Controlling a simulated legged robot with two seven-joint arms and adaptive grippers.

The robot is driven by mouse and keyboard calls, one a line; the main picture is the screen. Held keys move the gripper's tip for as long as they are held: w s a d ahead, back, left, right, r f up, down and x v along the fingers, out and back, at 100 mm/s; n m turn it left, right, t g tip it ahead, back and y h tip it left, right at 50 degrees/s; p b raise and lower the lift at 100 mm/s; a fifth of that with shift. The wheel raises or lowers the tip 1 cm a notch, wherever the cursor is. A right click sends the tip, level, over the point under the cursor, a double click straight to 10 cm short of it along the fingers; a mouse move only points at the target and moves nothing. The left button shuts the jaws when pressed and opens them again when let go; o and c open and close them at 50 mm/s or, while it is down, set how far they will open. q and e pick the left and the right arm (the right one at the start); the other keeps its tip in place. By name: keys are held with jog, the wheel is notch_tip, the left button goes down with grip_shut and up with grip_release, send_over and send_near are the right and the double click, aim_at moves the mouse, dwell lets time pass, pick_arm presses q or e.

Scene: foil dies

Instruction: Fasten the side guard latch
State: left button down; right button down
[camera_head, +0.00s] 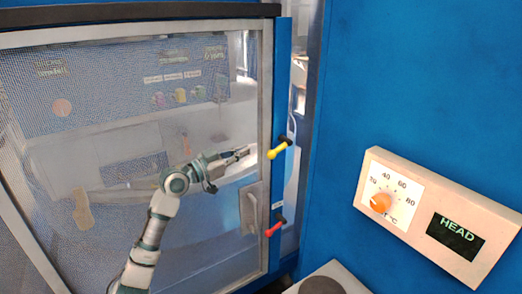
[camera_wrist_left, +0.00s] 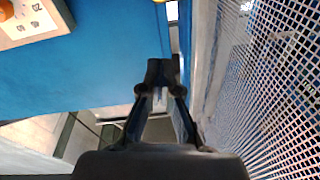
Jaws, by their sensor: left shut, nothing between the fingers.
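The side guard is a mesh door (camera_head: 120,215) in a pale frame, and it appears to stand in its opening. A yellow-handled latch (camera_head: 278,150) sits on the blue post at the door's right edge, its handle slanting up to the right. A red-handled latch (camera_head: 273,229) sits lower on the same post, also slanted. My left gripper (camera_head: 246,152) is shut and empty in front of the mesh, left of the yellow latch and apart from it. Its fingers show in the left wrist view (camera_wrist_left: 163,72). My right gripper is not in view.
A pale door handle (camera_head: 251,212) is on the frame near the red latch. A blue wall with a control box (camera_head: 440,215), bearing an orange dial and a "HEAD" display, stands at the right. The mesh (camera_wrist_left: 265,90) is close on the right in the wrist view.

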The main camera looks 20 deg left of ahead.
pick_arm(q)
jog(key=r+p, duration=0.1)
jog(key=p, duration=0.2)
send_over(270, 154)
jog(key=s, duration=0.1)
jog(key=shift+w+d+f, duration=0.1)
jog(key=shift+w+f, duration=0.05)
jog(key=shift+f, duration=0.4)
jog(key=shift+w+f, duration=0.15)
jog(key=shift+f, duration=0.4)
jog(key=shift+w+f, duration=0.2)
jog(key=shift+f, duration=0.4)
jog(key=shift+a+f, duration=0.2)
jog(key=shift+a, duration=0.05)
